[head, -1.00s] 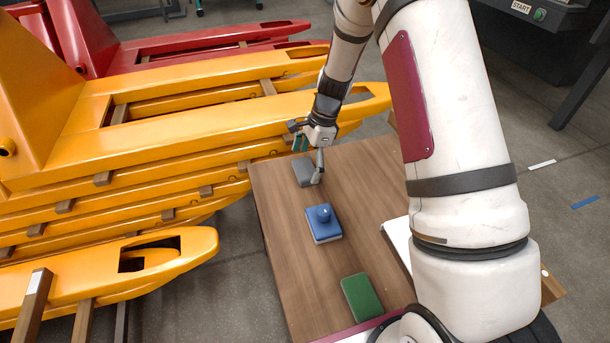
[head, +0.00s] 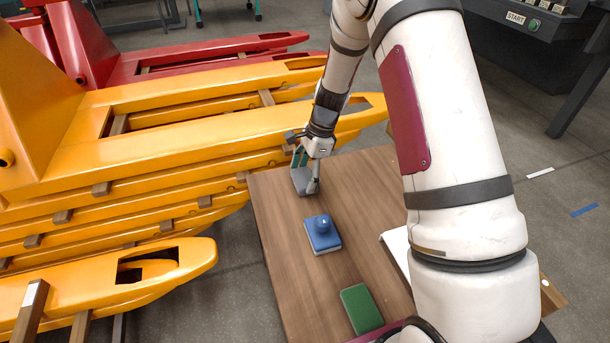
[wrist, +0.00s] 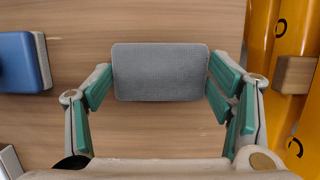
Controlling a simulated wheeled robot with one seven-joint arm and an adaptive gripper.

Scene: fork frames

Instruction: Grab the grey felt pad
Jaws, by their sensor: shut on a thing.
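The grey felt pad (wrist: 160,72) is a rounded rectangular block in the middle of the wrist view. In the head view the pad (head: 301,181) is at the far end of the wooden table, partly hidden by my gripper (head: 309,184). In the wrist view my gripper (wrist: 160,82) has its green-padded fingers on the pad's two short sides, shut on it. The pad looks to be at or very near the table top; I cannot tell whether it is lifted.
A blue block with a knob (head: 322,233) stands nearer on the table (head: 285,265), and a green pad (head: 362,308) lies nearer still. A white item (head: 397,245) is at the right, partly behind my arm. Stacked yellow forks (head: 150,150) stand close along the left.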

